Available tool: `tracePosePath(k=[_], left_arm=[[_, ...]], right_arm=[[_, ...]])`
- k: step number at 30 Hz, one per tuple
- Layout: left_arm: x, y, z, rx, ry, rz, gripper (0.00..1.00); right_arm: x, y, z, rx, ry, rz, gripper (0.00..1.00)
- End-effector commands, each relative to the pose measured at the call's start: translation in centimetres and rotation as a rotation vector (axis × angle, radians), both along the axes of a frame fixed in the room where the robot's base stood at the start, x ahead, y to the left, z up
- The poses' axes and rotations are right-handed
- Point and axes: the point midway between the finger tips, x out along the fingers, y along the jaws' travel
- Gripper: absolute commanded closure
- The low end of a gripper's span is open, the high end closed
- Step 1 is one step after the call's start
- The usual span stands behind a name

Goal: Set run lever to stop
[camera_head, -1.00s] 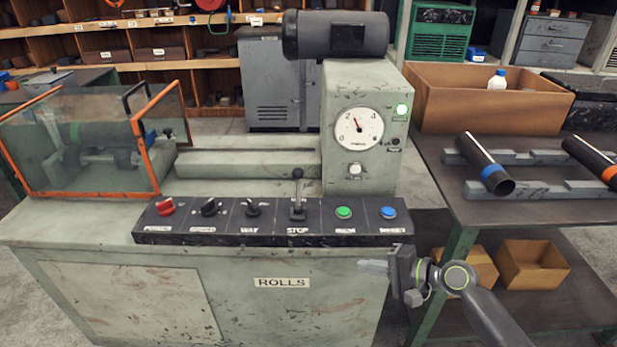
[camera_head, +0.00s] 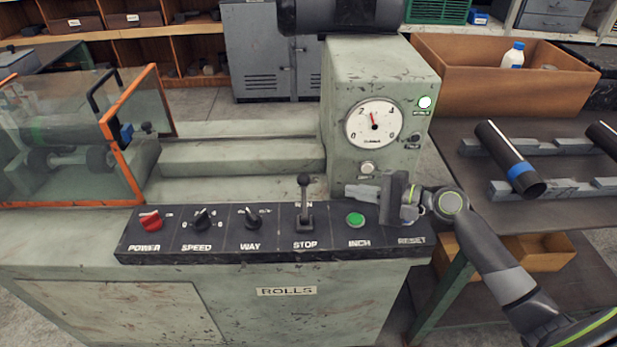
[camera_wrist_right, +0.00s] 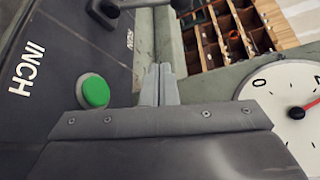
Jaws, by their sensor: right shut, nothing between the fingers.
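The run lever (camera_head: 304,200) stands upright on the black control panel (camera_head: 275,250), with a dark round knob and the word STOP on the panel below it. RUN is partly hidden behind the lever. My right gripper (camera_head: 348,190) is shut and empty, above the panel near the green INCH button (camera_head: 355,219). Its fingertips point left toward the lever and are apart from it. In the right wrist view the closed fingers (camera_wrist_right: 160,72) show beside the green button (camera_wrist_right: 94,91), and the lever's base (camera_wrist_right: 103,10) shows at the top. My left gripper is not in view.
The panel also has a red POWER knob (camera_head: 151,221), a SPEED knob (camera_head: 202,219) and a WAY switch (camera_head: 253,218). The gauge housing (camera_head: 375,80) rises behind my right gripper. A side table with pipes (camera_head: 510,160) and a brown box (camera_head: 500,85) is at the right.

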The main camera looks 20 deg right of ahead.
Motion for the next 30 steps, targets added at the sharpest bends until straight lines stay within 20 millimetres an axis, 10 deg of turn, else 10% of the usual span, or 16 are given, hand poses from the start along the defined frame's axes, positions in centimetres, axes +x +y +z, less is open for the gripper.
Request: tracePosePath(k=[17, 30], left_arm=[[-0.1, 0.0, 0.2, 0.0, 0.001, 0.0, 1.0], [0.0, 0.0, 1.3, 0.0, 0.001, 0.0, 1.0]], right_arm=[[0.8, 0.8, -0.2, 0.002, -0.001, -0.001, 1.0], [6.0, 6.3, -1.8, 0.005, 0.0, 0.0, 1.0]])
